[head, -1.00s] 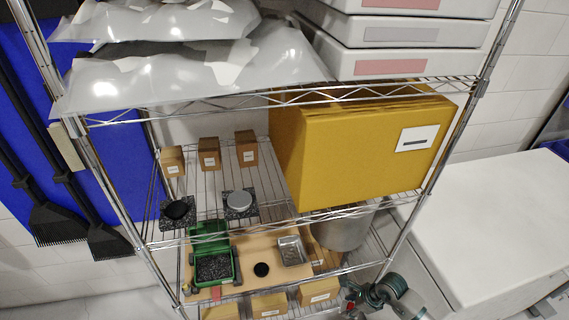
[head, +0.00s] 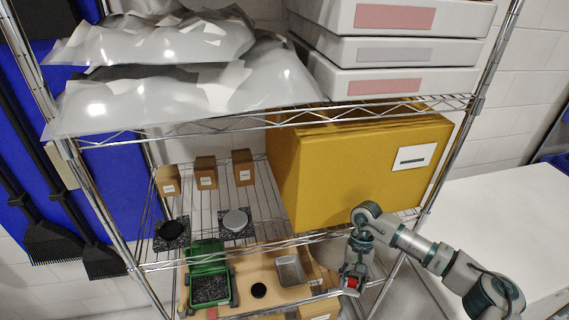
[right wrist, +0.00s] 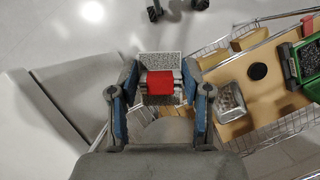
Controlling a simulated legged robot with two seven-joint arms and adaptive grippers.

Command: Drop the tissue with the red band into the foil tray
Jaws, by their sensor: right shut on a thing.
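The tissue with the red band (right wrist: 160,84) is between the fingers of my right gripper (right wrist: 159,90), which is shut on it. The red band faces the wrist camera, with pale material around it. In the head view the right gripper (head: 352,280) hangs in front of the rack's right part, with the red band (head: 351,283) showing between its fingers. The foil tray (head: 290,270) sits on the lower wooden board, left of the gripper and apart from it. It also shows in the right wrist view (right wrist: 230,100). My left gripper is not in view.
A green bin with dark grains (head: 209,287) and a black disc (head: 259,290) stand left of the tray. The wire shelf above holds a large yellow box (head: 360,170) and small brown boxes (head: 205,172). A chrome post (head: 455,150) stands at the right.

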